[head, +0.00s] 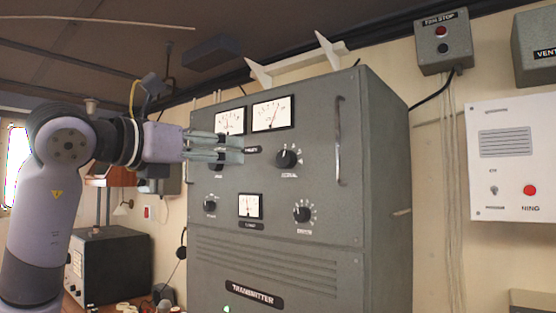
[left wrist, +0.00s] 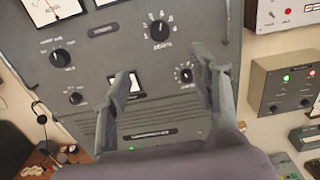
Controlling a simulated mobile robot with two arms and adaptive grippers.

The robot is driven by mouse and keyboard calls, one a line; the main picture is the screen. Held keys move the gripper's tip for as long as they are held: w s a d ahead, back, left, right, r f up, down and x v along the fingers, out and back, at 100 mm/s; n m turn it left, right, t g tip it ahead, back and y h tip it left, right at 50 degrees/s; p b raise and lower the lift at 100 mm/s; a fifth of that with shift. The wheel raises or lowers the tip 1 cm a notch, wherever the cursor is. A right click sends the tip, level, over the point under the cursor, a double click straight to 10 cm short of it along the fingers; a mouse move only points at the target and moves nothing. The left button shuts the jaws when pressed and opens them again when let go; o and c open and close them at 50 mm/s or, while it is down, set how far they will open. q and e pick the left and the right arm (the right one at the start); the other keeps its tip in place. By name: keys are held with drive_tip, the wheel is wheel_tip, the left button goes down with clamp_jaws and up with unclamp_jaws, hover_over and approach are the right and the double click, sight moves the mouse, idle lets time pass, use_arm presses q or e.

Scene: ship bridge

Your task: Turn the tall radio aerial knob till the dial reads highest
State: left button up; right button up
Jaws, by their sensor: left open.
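The grey transmitter cabinet (head: 365,215) has a black aerial knob (head: 287,158) with a ring of pale marks, right of my gripper. The knob also shows at the top of the left wrist view (left wrist: 160,31). Above it are a right dial (head: 272,113) and a left dial (head: 230,121); the right dial's needle leans right, and exact readings are too small to tell. My left gripper (head: 238,150) is open and empty in front of the panel, partly hiding another knob (left wrist: 62,58). In the left wrist view its fingers (left wrist: 163,68) stand apart below the aerial knob.
A small lower meter (head: 250,206) sits between a small knob (head: 210,205) and a larger one (head: 301,213). A vertical handle (head: 338,140) sticks out at the panel's right edge. A stop box (head: 443,42) and a white panel (head: 507,165) are on the wall at right.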

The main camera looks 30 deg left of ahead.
sight(283, 160)
use_arm(q)
drive_tip(key=w+p, duration=0.2)
drive_tip(key=w, duration=0.3)
drive_tip(key=w+d+p, duration=0.1)
drive_tip(key=w+p, duration=0.1)
drive_tip(key=w, duration=0.4)
drive_tip(key=w+p, duration=0.2)
drive_tip(key=w, duration=0.3)
drive_tip(key=shift+w+d+r+p, duration=0.1)
drive_tip(key=shift+w+d+p, duration=0.05)
drive_tip(key=shift+w+p, duration=0.15)
drive_tip(key=shift+w, duration=0.55)
drive_tip(key=shift+c, duration=0.4)
drive_tip(key=c, duration=1.1)
